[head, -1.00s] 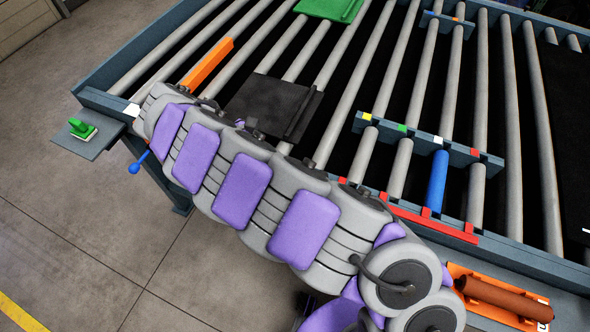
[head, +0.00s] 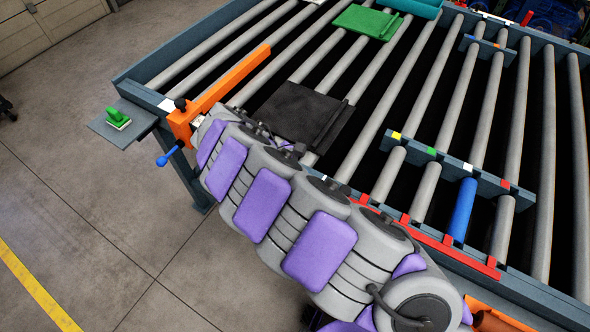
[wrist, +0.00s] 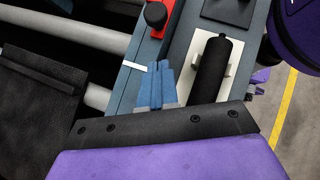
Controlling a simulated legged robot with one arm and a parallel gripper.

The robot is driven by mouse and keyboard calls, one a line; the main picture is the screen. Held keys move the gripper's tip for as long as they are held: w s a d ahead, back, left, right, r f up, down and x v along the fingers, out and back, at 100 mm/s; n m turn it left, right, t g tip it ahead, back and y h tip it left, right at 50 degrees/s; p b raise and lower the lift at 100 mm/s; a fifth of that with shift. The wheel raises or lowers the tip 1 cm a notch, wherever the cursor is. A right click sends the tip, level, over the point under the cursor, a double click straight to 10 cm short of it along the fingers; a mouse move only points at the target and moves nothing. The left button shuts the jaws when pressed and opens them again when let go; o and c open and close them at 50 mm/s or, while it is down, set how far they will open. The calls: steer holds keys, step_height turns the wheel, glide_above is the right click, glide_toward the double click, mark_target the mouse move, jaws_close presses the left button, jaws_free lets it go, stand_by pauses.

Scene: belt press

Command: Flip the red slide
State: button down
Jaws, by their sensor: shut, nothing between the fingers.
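A red piece with a round black knob (wrist: 157,18) shows at the top of the wrist view, on the blue-grey frame; its upper part is cut off by the picture edge. I take it for the red slide, but cannot be sure. My gripper (wrist: 161,72) has blue fingers held together, with nothing between them. They are over the frame, below the red piece in the picture and apart from it. In the head view my arm hides the gripper. A long red strip with upright red tabs (head: 452,246) also runs along the near frame edge there.
A black cylinder (wrist: 210,70) on a white mount lies right of my fingers. An orange bar (head: 232,80) with a blue knob stands at the frame's left corner. A green-handled block (head: 118,118) sits on a side plate. Black folded sheet (head: 305,112) lies on the rollers.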

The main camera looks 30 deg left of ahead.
mark_target(346, 195)
steer(key=shift+w+d+f, duration=0.4)
steer(key=shift+d+f, duration=0.05)
steer(key=shift+d, duration=0.55)
steer(key=shift+w+d+f, duration=0.45)
steer(key=shift+d+f, duration=0.05)
steer(key=shift+d, duration=0.5)
steer(key=shift+w+d+f, duration=0.4)
steer(key=shift+d+f, duration=0.05)
steer(key=shift+d, duration=0.55)
steer(key=shift+s+d+r+p, duration=0.15)
steer(key=shift+d+p, duration=0.55)
steer(key=shift+d, duration=0.1)
steer(key=shift+d+p, duration=0.6)
steer(key=shift+d, duration=0.5)
steer(key=shift+a, duration=0.1)
